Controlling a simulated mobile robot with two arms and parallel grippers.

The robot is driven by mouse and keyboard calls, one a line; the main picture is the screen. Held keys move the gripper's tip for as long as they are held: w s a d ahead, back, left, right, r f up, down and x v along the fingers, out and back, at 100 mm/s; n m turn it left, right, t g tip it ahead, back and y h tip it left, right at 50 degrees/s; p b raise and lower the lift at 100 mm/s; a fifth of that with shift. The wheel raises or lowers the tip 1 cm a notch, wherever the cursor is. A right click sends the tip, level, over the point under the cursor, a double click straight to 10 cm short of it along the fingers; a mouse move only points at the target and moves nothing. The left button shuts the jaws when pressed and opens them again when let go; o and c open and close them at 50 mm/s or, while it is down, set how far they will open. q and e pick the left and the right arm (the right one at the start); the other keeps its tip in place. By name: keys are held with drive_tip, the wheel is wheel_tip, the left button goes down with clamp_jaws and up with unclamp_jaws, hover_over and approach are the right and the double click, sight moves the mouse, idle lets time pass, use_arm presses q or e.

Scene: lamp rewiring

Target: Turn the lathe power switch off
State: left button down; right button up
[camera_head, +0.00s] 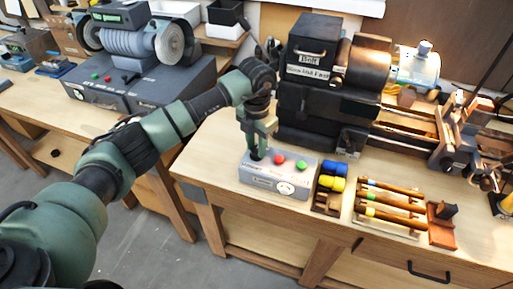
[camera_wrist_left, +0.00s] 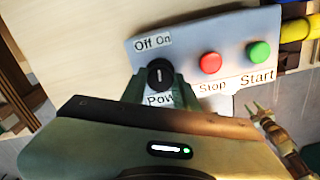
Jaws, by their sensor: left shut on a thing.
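The lathe power switch is a black round knob (camera_wrist_left: 160,74) with a short white mark, on a grey control box (camera_head: 270,183). An "Off On" label sits above the knob in the left wrist view, and a partly hidden "Power" label sits below it. The mark stands nearly upright; I cannot tell which word it points to. My left gripper (camera_head: 254,151) reaches down to the left end of the box. In the left wrist view, its green fingers (camera_wrist_left: 158,88) are shut on the knob, one on each side.
The box also has a red Stop button (camera_wrist_left: 210,63) and a green Start button (camera_wrist_left: 258,53). The lathe (camera_head: 320,85) stands behind it. Blue and yellow rolls (camera_head: 331,183) and several wooden rods (camera_head: 392,200) lie to the right. A bench grinder (camera_head: 130,42) stands at upper left.

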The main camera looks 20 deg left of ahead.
use_arm(q)
drive_tip(key=n+b, duration=0.1)
drive_tip(key=n, duration=0.4)
drive_tip(key=shift+n+b, duration=0.3)
drive_tip(key=shift+b, duration=0.05)
drive_tip(key=n+b, duration=0.1)
drive_tip(key=n, duration=0.4)
idle(0.4)
drive_tip(key=c, duration=1.1)
unclamp_jaws()
drive_tip(key=shift+o, duration=0.2)
wheel_tip(320, 180, up, 7)
drive_tip(key=shift+f+b, duration=0.1)
drive_tip(key=shift+b, duration=0.95)
drive_tip(key=shift+r, duration=0.6)
